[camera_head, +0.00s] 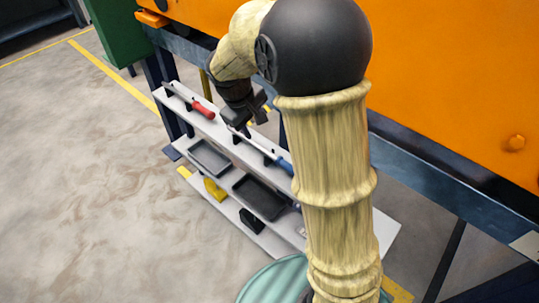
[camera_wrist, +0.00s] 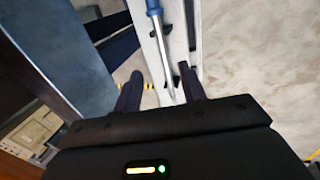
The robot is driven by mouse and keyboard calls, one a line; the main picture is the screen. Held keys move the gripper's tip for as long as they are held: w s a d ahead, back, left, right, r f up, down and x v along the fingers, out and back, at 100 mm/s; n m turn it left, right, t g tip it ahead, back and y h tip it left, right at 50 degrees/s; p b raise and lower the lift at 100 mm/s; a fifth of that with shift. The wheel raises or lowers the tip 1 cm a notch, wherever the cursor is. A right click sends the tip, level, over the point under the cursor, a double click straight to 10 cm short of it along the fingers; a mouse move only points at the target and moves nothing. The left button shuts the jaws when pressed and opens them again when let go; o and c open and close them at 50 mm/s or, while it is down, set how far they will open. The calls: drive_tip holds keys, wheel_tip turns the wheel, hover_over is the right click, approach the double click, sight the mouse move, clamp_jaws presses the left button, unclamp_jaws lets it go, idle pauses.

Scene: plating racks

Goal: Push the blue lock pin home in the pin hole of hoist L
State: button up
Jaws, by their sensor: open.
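A blue-handled pin-like piece with a long metal shaft lies on the top shelf; its blue handle (camera_head: 285,164) shows in the head view, partly behind my arm. In the wrist view, its shaft (camera_wrist: 163,48) runs from the blue handle at the top edge down between my fingers. My gripper (camera_head: 247,121) is open over the top shelf, and its two dark fingers also show in the wrist view (camera_wrist: 160,88), one on each side of the shaft. I cannot tell whether they touch it. I cannot make out hoist L or its pin hole.
The white rack's top shelf (camera_head: 222,131) also holds a red-handled piece (camera_head: 203,109). Two dark trays (camera_head: 210,157) (camera_head: 260,197), a yellow block (camera_head: 214,189) and a black block (camera_head: 251,221) are lower down. A large orange body (camera_head: 455,75) on a blue-grey frame stands behind. The floor at left is clear.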

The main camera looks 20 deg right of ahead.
hover_over(264, 150)
drive_tip(key=s+a, duration=0.1)
wheel_tip(264, 150, down, 8)
drive_tip(key=shift+a+b, duration=0.15)
drive_tip(key=shift+b, duration=0.25)
drive_tip(key=shift+f, duration=0.1)
drive_tip(key=shift+x, duration=2.6)
drive_tip(key=shift+a, duration=0.15)
clamp_jaws()
